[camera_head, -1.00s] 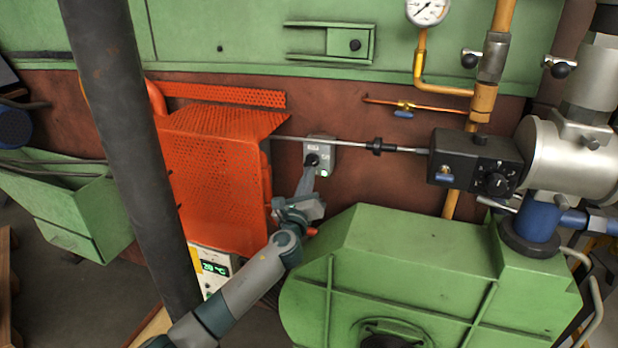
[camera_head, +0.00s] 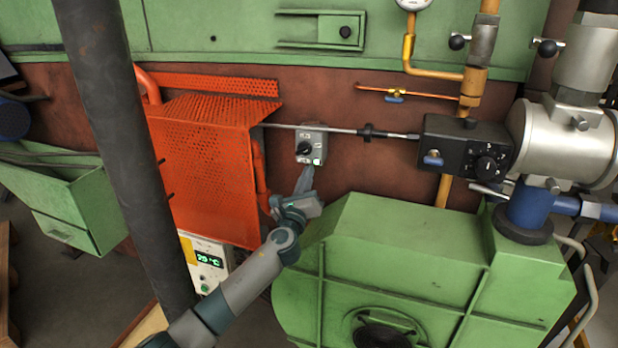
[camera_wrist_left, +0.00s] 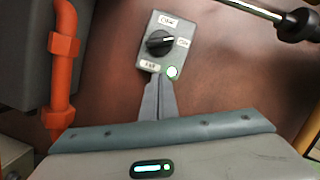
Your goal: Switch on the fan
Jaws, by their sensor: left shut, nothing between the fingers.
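The fan switch (camera_head: 311,132) is a small grey box on the brown wall, with a black rotary knob (camera_head: 305,149) and white labels. In the left wrist view the knob (camera_wrist_left: 160,42) has its pale pointer mark turned right, toward the label that seems to read ON. A round lamp (camera_wrist_left: 172,72) at the box's lower right glows white-green. My left gripper (camera_head: 308,172) is shut and empty, its fingertips just below the box. In the wrist view the closed fingers (camera_wrist_left: 159,84) end near the box's lower edge, apart from the knob. My right gripper is not in view.
An orange perforated guard (camera_head: 205,165) and orange pipe (camera_head: 260,170) stand left of the switch. A metal rod (camera_head: 340,130) crosses its top, leading to a black control box (camera_head: 465,147). A green housing (camera_head: 420,260) lies below right. A dark column (camera_head: 120,120) is at left.

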